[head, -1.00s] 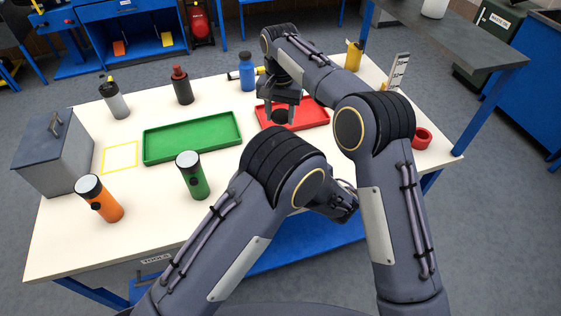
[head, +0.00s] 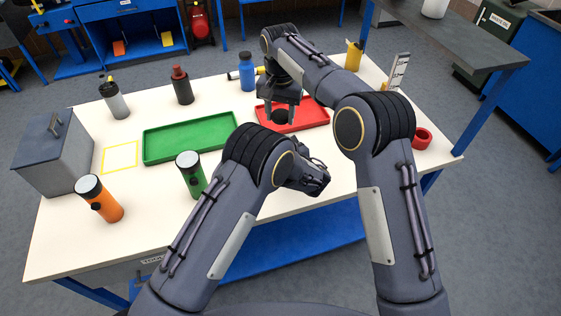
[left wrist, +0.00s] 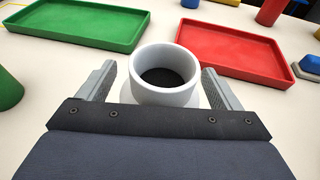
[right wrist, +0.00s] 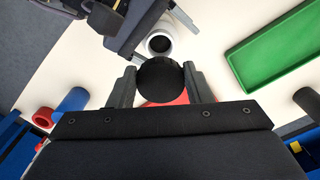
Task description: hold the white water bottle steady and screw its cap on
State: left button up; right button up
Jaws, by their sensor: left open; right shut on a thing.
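The white water bottle (left wrist: 165,92) stands uncapped, its dark round opening facing up, between the parted fingers of my left gripper (left wrist: 160,85). A gap shows on each side, so the fingers are around it but not closed. The bottle also shows in the right wrist view (right wrist: 159,43); in the head view my left arm hides it. My right gripper (right wrist: 160,82) is shut on the round black cap (right wrist: 160,75) and holds it above the red tray (head: 310,113), apart from the bottle. The cap also shows in the head view (head: 282,116).
A green tray (head: 150,156) lies left of the red one. An orange bottle (head: 105,207), a green bottle (head: 189,181) and a grey box (head: 45,165) stand to the left. Other bottles line the back. A red ring (head: 421,138) lies at the right.

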pick_arm(q)
jog(key=shift+c, duration=0.4)
jog(key=c, duration=1.4)
pick_arm(e)
jog(key=shift+s+f, duration=0.2)
jog(key=shift+f, duration=2.3)
jog(key=shift+f, duration=0.85)
jog(key=shift+f, duration=0.55)
